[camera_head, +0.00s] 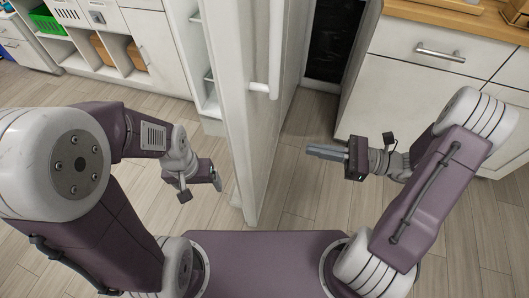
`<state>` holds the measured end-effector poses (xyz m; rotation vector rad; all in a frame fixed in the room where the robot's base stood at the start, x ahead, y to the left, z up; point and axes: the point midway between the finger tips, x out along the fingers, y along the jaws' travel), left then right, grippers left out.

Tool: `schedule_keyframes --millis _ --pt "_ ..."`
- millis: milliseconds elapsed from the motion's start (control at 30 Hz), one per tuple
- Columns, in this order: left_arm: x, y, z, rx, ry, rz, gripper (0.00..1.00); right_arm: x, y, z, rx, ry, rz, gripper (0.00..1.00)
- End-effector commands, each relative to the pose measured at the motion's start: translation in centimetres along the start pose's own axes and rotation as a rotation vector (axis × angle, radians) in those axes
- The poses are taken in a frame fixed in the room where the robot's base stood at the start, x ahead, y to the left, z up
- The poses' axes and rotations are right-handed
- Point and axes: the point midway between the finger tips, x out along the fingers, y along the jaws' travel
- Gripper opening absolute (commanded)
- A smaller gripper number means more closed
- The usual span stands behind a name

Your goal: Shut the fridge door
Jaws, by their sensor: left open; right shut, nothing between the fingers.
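The white fridge door (235,100) stands open in the middle of the head view, its edge towards me. Its vertical handle (273,50) is on the right face. Shelves (209,90) show at the left of the door. My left gripper (217,182) is open and empty, low on the left side of the door, with a small gap seeming to part them. My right gripper (313,152) is shut and empty on the right side of the door, its fingers pointing left at the door face, apart from it. The fridge's inside is mostly hidden.
A white drawer cabinet (440,90) with a wooden top (450,14) stands at the right. A dark panel (330,40) is behind the door. White shelving (75,50) with a green crate (47,20) is at the far left. The wooden floor (300,195) around the door is clear.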

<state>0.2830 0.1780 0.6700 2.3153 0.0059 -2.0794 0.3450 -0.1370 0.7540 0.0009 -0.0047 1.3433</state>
Motion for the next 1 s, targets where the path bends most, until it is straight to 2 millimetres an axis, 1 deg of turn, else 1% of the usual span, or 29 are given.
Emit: schedule_keyframes --millis 167,267,700,800,900,1000 --pt "-0.1 0.0 -0.1 0.0 0.001 0.0 0.84 0.2 0.0 0.1 -0.002 0.002 -0.001 0.0" --pt "0.3 0.0 0.0 0.0 0.001 0.0 0.84 1.3 0.0 0.0 -0.002 0.002 0.003 0.0" --pt "2.8 -0.1 0.3 0.0 0.001 0.0 0.84 10.6 0.2 -0.2 -0.003 0.003 0.007 0.0" --pt "3.3 -0.1 0.3 0.0 0.0 0.0 0.84 12.2 0.2 -0.2 -0.003 0.003 0.005 0.0" --pt "3.6 -0.1 0.3 0.0 0.0 0.0 0.84 13.3 0.1 -0.1 -0.003 0.004 0.004 0.0" --pt "3.7 -0.1 0.3 0.0 0.001 0.0 0.84 13.8 0.1 0.0 -0.002 0.004 0.002 0.0"
